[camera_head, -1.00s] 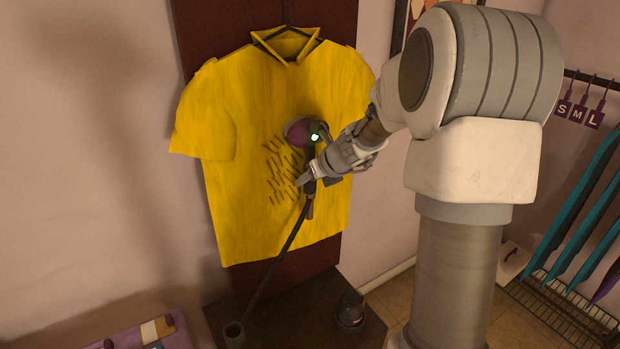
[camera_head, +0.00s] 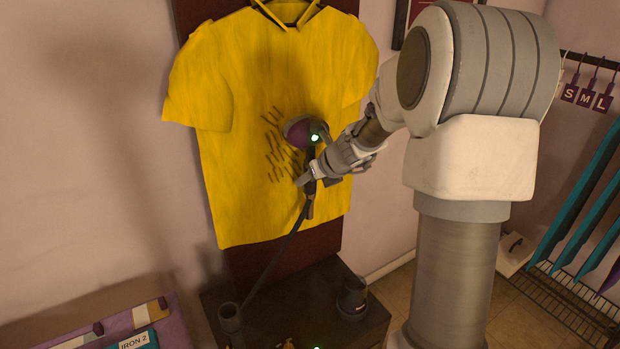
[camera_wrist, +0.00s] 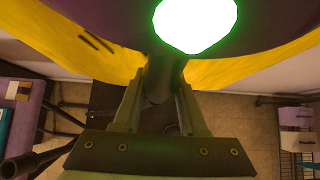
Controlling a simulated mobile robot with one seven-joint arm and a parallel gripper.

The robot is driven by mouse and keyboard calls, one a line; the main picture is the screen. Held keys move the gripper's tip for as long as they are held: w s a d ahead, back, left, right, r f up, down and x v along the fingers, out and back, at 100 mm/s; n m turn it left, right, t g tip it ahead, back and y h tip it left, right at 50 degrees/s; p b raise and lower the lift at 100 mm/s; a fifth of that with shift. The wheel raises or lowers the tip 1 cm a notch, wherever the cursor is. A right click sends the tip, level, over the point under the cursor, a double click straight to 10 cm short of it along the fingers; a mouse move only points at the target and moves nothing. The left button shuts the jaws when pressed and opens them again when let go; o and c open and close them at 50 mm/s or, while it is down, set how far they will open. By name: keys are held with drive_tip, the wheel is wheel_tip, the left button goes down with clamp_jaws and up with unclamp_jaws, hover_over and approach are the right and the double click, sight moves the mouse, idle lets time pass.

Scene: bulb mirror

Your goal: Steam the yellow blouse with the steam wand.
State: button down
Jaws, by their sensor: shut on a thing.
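The yellow blouse (camera_head: 235,190) hangs upright against a dark red board, its collar at the top edge of the head view. A patch of dark crease marks (camera_head: 275,150) shows at its middle. The steam wand (camera_head: 298,130) has a purple head and a glowing green light, and its head is over or against the blouse beside the marks; I cannot tell whether it touches. My gripper (camera_head: 309,178) is shut on the wand's handle. In the wrist view, my gripper's fingers (camera_wrist: 158,108) flank the dark handle, and the wand's green light (camera_wrist: 195,22) fills the top.
A hose runs from the wand down to a dark base (camera_head: 280,300) with an upright tube (camera_head: 230,318) and a dark cup-like part (camera_head: 352,296). A purple-covered table (camera_head: 170,322) is at lower left. Teal garments (camera_head: 585,200) and size tags hang at right above a wire rack.

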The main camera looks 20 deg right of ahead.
sight(314, 147)
wheel_tip(314, 147, down, 14)
drive_tip(key=b, duration=1.3)
drive_tip(key=shift+a+f, duration=0.15)
drive_tip(key=shift+s, duration=0.1)
idle(0.3)
drive_tip(key=r+p, duration=2.1)
drive_tip(key=r, duration=0.1)
drive_tip(key=shift+d+r+p, duration=0.1)
drive_tip(key=shift+d+p, duration=0.15)
drive_tip(key=shift+p, duration=0.15)
idle(0.9)
